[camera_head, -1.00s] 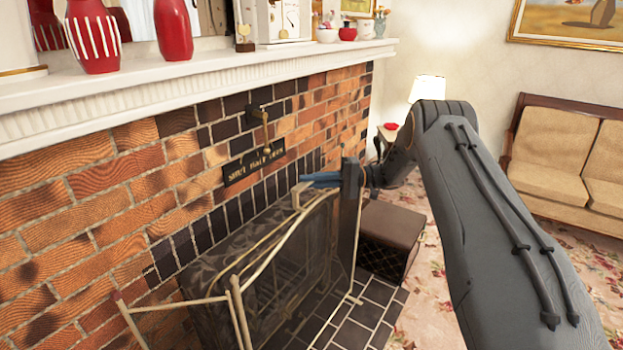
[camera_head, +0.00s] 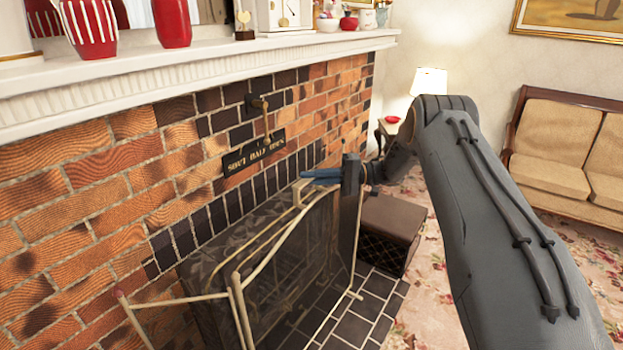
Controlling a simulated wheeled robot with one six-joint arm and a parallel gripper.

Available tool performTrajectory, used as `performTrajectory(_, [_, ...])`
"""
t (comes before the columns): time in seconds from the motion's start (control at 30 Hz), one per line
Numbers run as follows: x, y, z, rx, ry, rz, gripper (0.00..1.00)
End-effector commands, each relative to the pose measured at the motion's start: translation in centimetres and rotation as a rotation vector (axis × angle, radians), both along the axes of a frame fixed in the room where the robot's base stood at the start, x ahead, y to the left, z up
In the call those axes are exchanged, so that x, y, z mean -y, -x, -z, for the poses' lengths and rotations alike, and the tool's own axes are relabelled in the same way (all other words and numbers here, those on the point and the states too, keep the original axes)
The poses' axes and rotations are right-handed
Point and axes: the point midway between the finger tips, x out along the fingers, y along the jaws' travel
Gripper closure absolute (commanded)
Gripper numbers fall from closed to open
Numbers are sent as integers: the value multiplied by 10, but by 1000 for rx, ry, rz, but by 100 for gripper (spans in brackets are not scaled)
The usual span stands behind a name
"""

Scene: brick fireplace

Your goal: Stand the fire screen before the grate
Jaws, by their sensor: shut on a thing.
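The fire screen (camera_head: 285,285) is a dark see-through mesh with a pale brass frame, shown upright and slightly angled before the brick fireplace. Its side panel with a pale rail and posts (camera_head: 238,305) reaches toward the lower left. My gripper (camera_head: 312,182) is at the screen's top edge, shut on its pale handle. The exact contact is small and partly hidden by the fingers. Behind the mesh is a dark patterned surface (camera_head: 205,265), which may be the grate or its back; I cannot tell. The screen's lower left part is cut off by the picture edge.
A dark box stool (camera_head: 390,232) stands just right of the screen on the black tiled hearth (camera_head: 350,328). The white mantel (camera_head: 200,78) with vases overhangs the brick wall. A sign (camera_head: 253,155) hangs above the opening. Flowered carpet and a sofa (camera_head: 560,155) are at right.

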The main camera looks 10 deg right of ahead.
Motion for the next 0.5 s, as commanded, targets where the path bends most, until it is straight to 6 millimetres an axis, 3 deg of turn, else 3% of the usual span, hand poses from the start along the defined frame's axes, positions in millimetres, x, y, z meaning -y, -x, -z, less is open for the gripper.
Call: performTrajectory(0.5, [0,-1,0,5,-3,0,100])
